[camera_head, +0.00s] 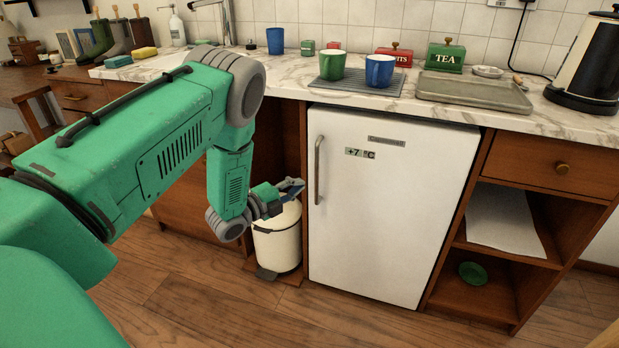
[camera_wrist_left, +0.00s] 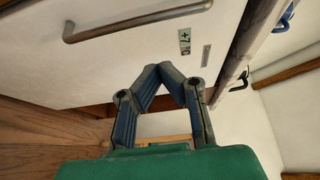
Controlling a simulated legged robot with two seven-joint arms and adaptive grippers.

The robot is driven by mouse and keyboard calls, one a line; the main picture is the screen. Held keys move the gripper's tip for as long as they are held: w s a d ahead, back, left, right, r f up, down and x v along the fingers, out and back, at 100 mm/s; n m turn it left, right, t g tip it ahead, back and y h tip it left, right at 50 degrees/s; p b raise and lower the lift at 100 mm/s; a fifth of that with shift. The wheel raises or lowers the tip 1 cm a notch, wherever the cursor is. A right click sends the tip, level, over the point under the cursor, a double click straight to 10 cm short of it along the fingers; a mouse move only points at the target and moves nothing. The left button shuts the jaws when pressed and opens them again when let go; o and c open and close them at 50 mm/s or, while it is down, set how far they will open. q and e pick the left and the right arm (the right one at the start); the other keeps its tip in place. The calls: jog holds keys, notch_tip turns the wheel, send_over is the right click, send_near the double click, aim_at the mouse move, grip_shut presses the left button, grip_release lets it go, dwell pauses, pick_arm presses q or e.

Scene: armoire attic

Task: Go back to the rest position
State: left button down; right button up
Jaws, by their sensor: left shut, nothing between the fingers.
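My left arm reaches in from the left in the head view. Its gripper (camera_head: 291,187) is in front of the counter, left of the fridge handle and above the cream pedal bin. In the left wrist view the gripper (camera_wrist_left: 172,68) has its fingertips together with nothing between them. The white fridge door (camera_head: 385,215) is closed, and its vertical handle (camera_head: 318,169) is a little right of the gripper. The handle also shows in the left wrist view (camera_wrist_left: 135,22), apart from the fingers. My right gripper is not in view.
The pedal bin (camera_head: 277,240) stands below the left gripper. Green (camera_head: 332,65) and blue (camera_head: 379,70) mugs sit on a grey mat on the marble counter (camera_head: 290,88). A tray (camera_head: 472,93) and kettle (camera_head: 588,62) are to the right. The wooden floor (camera_head: 215,300) in front is clear.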

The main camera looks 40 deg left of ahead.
pick_arm(q)
jog(key=s+d+f+n+g+y+p, duration=0.1)
jog(key=s+d+f+n+g+p, duration=0.25)
jog(key=s+d+n, duration=0.35)
jog(key=s+d+f+n+g+y+p, duration=0.25)
jog(key=s+f+n+g, duration=0.2)
jog(key=s, duration=0.45)
jog(key=s+d+r+n+g+p, duration=0.1)
jog(key=s+d+n+g, duration=0.2)
jog(key=s, duration=0.7)
jog(key=s+d+r+n+g+p, duration=0.1)
jog(key=s+d+n+g, duration=0.3)
jog(key=s, duration=0.6)
jog(key=shift+s+d+r+n+g+p, duration=0.15)
jog(key=shift+s+n+g+p, duration=0.2)
jog(key=shift+n+g+p, duration=0.35)
jog(key=shift+d, duration=0.25)
jog(key=shift+a, duration=0.15)
